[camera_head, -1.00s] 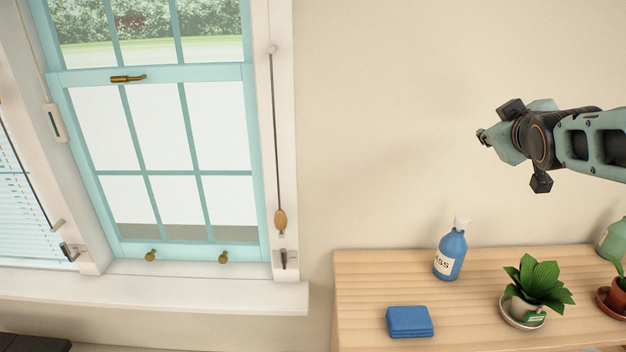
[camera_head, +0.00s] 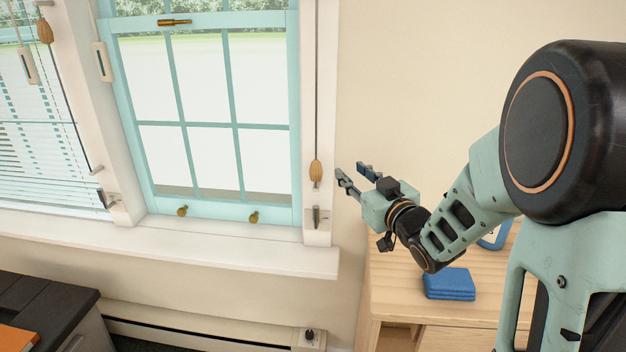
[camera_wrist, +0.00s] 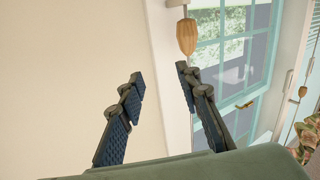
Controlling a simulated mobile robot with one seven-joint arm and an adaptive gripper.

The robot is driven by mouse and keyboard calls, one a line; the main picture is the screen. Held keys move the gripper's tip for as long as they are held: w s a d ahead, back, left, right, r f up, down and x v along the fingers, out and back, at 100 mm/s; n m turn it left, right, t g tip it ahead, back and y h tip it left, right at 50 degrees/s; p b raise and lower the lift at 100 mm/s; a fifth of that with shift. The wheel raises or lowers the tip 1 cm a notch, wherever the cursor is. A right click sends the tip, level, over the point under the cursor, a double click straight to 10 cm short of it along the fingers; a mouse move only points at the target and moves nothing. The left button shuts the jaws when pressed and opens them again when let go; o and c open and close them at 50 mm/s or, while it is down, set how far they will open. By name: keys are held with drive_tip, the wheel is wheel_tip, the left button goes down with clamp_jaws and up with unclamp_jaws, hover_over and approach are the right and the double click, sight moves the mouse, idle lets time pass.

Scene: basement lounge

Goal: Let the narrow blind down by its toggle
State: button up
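A wooden toggle (camera_head: 316,172) hangs on a thin cord down the right frame of the sash window (camera_head: 205,105). A small metal cleat (camera_head: 316,216) sits just below it. My gripper (camera_head: 353,172) is open and empty to the right of the toggle, its fingers pointing left towards it with a small gap in the picture. In the wrist view, my open fingers (camera_wrist: 160,76) have bare wall between them, and a toggle (camera_wrist: 187,37) hangs beyond and just above the right fingertip. No blind shows over the sash window in view; its top is cut off.
A white sill (camera_head: 230,250) runs below the windows. The left window has a slatted blind (camera_head: 30,150) and another wooden toggle (camera_head: 44,31). A wooden cabinet (camera_head: 390,290) with blue folded cloths (camera_head: 449,284) stands under my arm. A dark-topped unit (camera_head: 40,305) is at lower left.

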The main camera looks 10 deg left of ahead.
sight(319, 170)
drive_tip(key=s+a+f+y, duration=0.2)
drive_tip(key=a+f, duration=0.1)
drive_tip(key=a, duration=0.1)
drive_tip(key=shift+m, duration=0.3)
drive_tip(key=x, duration=0.5)
drive_tip(key=b+x, duration=0.1)
drive_tip(key=x, duration=0.4)
drive_tip(key=shift+w+d, duration=0.1)
drive_tip(key=shift+w, duration=0.3)
drive_tip(key=shift+c, duration=0.4)
clamp_jaws()
